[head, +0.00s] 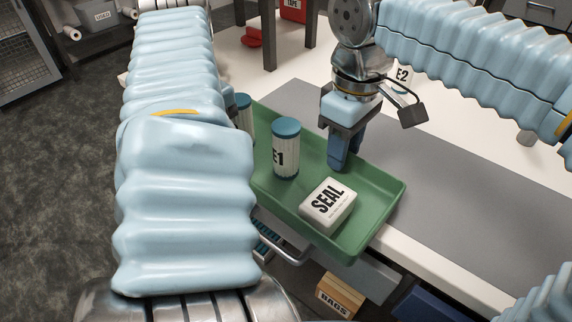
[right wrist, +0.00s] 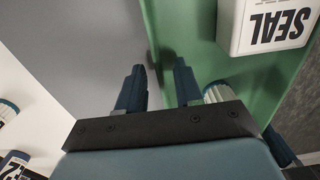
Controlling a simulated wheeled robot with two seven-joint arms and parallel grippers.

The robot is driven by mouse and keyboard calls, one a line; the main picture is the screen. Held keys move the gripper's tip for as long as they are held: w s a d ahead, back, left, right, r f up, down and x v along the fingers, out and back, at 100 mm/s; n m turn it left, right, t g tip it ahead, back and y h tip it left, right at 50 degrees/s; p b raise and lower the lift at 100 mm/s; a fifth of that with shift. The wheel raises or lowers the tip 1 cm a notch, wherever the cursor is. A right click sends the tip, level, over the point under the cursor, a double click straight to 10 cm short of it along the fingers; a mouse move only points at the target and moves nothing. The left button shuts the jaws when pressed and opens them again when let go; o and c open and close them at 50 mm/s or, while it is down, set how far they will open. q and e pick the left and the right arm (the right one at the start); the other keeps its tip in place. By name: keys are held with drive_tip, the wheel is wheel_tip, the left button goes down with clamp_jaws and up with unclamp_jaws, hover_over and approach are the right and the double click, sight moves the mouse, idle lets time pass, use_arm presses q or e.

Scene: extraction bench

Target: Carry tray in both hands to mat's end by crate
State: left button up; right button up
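The green tray (head: 375,215) lies at the bench's near edge, partly over the grey mat (head: 440,190). It carries a white SEAL box (head: 328,206), a blue-capped E1 canister (head: 286,150) and another canister (head: 243,112) half hidden by my left arm. My right gripper (head: 338,160) points down at the tray's far long rim. In the right wrist view its fingers (right wrist: 159,75) stand apart, one on each side of the rim; a gap shows between them. I cannot make out the crate.
An E2 canister (head: 402,78) stands on the white bench behind my right gripper. A box marked BAGS (head: 340,293) sits below the bench edge. The mat is clear to the right of the tray.

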use_arm(q)
drive_tip(key=shift+f, duration=0.3)
use_arm(e)
drive_tip(key=shift+f, duration=0.25)
use_arm(q)
drive_tip(key=shift+c, duration=0.4)
use_arm(e)
drive_tip(key=shift+c, duration=0.4)
use_arm(q)
clamp_jaws()
use_arm(e)
clamp_jaws()
